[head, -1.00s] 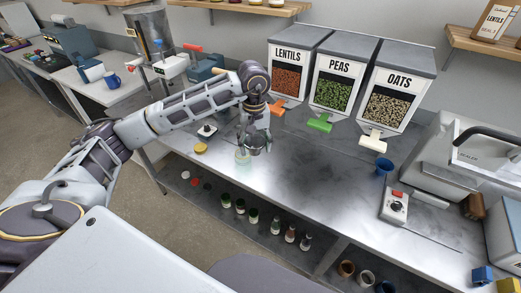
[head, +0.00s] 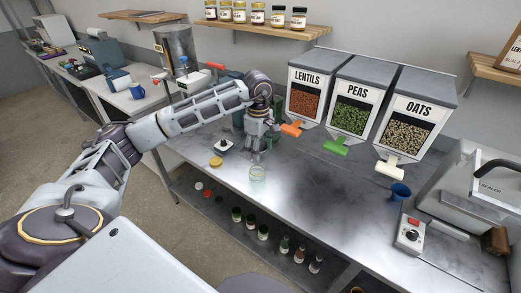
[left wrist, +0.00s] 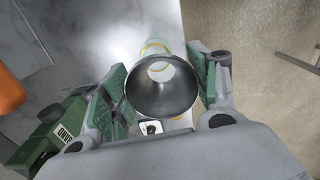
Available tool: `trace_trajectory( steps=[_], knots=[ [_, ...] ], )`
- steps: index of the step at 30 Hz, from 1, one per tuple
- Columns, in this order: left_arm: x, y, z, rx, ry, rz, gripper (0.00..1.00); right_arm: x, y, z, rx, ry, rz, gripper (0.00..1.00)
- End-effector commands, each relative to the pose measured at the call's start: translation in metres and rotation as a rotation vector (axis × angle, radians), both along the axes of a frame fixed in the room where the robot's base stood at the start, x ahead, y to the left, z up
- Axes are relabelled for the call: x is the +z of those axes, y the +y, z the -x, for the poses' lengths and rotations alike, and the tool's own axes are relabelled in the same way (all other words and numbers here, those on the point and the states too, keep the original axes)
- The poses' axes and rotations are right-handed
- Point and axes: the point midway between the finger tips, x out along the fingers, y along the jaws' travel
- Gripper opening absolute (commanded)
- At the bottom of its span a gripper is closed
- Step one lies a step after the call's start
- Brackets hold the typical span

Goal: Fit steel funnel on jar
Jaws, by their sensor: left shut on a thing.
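The steel funnel (left wrist: 162,97) is between the fingers of my left gripper (left wrist: 160,88), its wide mouth facing the left wrist camera. In the head view my left gripper (head: 257,150) points down just behind the jar, and the funnel is hard to make out there. The clear, pale green jar (head: 257,174) stands upright near the front edge of the counter. In the left wrist view the jar (left wrist: 165,46) shows just past the funnel's rim, apparently apart from it. My right gripper is not in view.
A yellow lid (head: 216,162) and a small device with a black knob (head: 225,145) lie left of the jar. Lentils, peas and oats dispensers with coloured spouts stand behind. A blue cup (head: 400,191) is at the right. The counter (head: 320,195) right of the jar is clear.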

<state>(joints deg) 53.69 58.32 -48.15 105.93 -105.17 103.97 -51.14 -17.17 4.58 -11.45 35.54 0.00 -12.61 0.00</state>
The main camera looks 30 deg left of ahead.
Motion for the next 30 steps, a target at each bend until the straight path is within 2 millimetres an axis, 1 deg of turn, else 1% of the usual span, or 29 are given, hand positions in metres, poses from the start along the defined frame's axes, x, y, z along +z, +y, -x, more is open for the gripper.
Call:
trace_trajectory(
  steps=[12,30],
  knots=[
    [0.000,0.009,-0.004,0.362,0.000,0.000,0.36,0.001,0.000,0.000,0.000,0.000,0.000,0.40],
    [-0.001,0.017,-0.009,0.874,0.000,-0.001,0.36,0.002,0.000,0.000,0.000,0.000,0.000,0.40]
  ],
)
